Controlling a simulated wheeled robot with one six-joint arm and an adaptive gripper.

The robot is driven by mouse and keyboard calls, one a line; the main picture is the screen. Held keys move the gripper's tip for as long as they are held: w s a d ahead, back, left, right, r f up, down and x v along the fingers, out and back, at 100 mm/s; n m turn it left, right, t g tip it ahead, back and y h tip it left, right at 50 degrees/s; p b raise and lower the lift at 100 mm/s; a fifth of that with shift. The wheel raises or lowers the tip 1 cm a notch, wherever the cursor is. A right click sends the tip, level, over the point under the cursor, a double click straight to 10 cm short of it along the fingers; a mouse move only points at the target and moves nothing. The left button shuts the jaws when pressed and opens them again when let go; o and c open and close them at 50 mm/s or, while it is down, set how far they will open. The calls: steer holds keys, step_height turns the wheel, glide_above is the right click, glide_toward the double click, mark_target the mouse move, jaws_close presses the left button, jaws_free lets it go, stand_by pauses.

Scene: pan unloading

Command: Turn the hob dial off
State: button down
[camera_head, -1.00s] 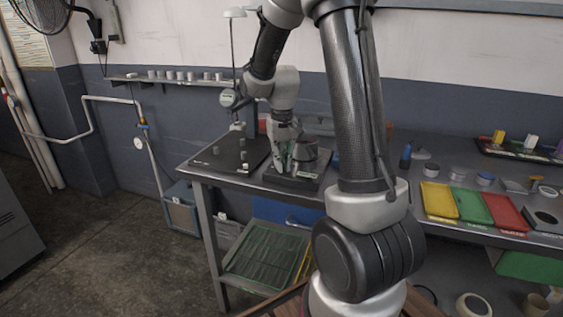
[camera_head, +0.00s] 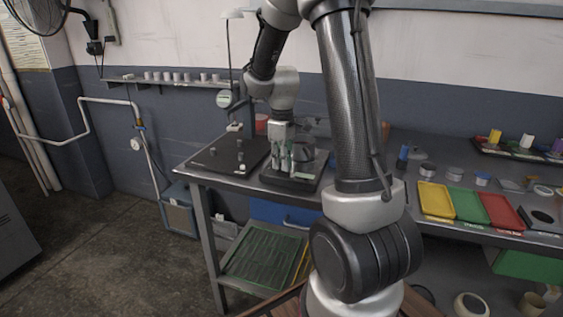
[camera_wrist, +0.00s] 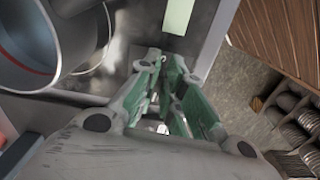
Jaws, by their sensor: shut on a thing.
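The hob (camera_head: 292,183) is a low dark box on the metal bench, with a round metal pan (camera_head: 309,158) on top. In the wrist view the pan (camera_wrist: 75,40) fills the upper left, beside the grey hob top (camera_wrist: 125,72). My gripper (camera_head: 287,168) points down at the near side of the hob, left of the pan. In the wrist view my gripper (camera_wrist: 166,62) has its green-padded fingers close together at the hob's edge. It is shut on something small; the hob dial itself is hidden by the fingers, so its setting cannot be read.
A black board (camera_head: 228,156) with several small grey pieces lies left of the hob. A blue bottle (camera_head: 402,157) and yellow, green and red trays (camera_head: 468,207) lie on the bench to the right. The bench's front edge (camera_head: 245,190) is close to the hob.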

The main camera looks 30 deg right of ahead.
steer(key=shift+n, duration=0.6)
steer(key=c, duration=1.5)
jaws_free()
steer(key=shift+c, duration=0.2)
step_height(320, 180, up, 12)
